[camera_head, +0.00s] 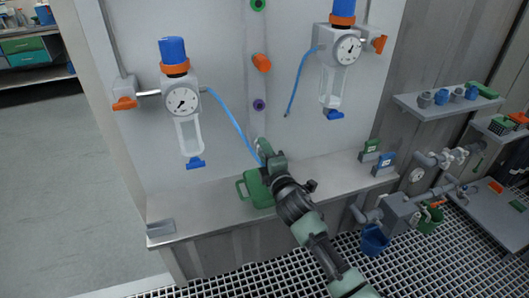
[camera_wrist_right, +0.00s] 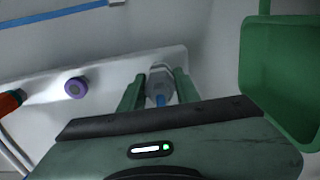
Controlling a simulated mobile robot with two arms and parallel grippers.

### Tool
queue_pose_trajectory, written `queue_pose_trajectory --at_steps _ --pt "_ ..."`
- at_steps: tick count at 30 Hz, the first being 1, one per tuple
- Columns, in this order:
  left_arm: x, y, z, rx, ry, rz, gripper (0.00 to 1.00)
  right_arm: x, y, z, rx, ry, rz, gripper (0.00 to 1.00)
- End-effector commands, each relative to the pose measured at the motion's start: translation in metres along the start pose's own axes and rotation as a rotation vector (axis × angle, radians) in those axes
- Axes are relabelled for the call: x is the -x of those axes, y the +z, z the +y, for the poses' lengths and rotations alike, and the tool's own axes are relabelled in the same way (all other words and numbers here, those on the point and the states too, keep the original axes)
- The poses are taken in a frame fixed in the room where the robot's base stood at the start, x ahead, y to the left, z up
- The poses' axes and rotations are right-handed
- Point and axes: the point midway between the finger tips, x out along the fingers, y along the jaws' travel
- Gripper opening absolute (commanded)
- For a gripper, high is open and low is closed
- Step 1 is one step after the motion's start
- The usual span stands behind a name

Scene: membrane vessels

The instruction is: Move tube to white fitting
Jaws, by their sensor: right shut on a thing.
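A blue tube (camera_head: 231,119) runs from the left gauge unit (camera_head: 181,100) down to my right gripper (camera_head: 264,149). My right gripper is shut on the tube near its end, close to the wall panel. In the wrist view, a blue piece of tube (camera_wrist_right: 160,100) shows between the green fingers. A pale grey-white fitting (camera_wrist_right: 160,78) on the panel lies straight beyond it, between the fingertips. I cannot tell whether the tube touches the fitting. In the head view the gripper mostly covers this spot. My left gripper is out of view.
A purple fitting (camera_head: 259,104), an orange fitting (camera_head: 262,62) and a green fitting (camera_head: 258,5) sit above on the panel strip. A second blue tube (camera_head: 298,85) hangs from the right gauge unit (camera_head: 342,55). A green jug (camera_head: 256,190) stands on the shelf below my gripper.

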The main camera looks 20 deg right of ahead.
Motion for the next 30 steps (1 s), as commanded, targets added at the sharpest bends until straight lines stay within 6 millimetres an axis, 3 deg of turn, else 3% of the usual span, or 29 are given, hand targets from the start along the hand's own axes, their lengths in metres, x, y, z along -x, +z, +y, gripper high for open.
queue_pose_trajectory --at_steps 1,3,4,15,30 --pt "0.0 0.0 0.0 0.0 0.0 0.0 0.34 -0.001 0.0 0.0 0.0 0.001 0.001 0.35" --pt "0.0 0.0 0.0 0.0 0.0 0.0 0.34 -0.001 0.0 0.0 -0.001 0.001 0.001 0.54" --pt "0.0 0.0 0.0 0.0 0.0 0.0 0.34 -0.001 0.0 0.0 -0.001 0.001 0.001 0.57" --pt "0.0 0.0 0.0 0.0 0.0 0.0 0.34 0.004 0.0 -0.001 0.0 -0.001 0.0 0.57" --pt "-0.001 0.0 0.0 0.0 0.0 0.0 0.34 0.074 0.0 -0.001 0.0 0.0 0.0 0.57"
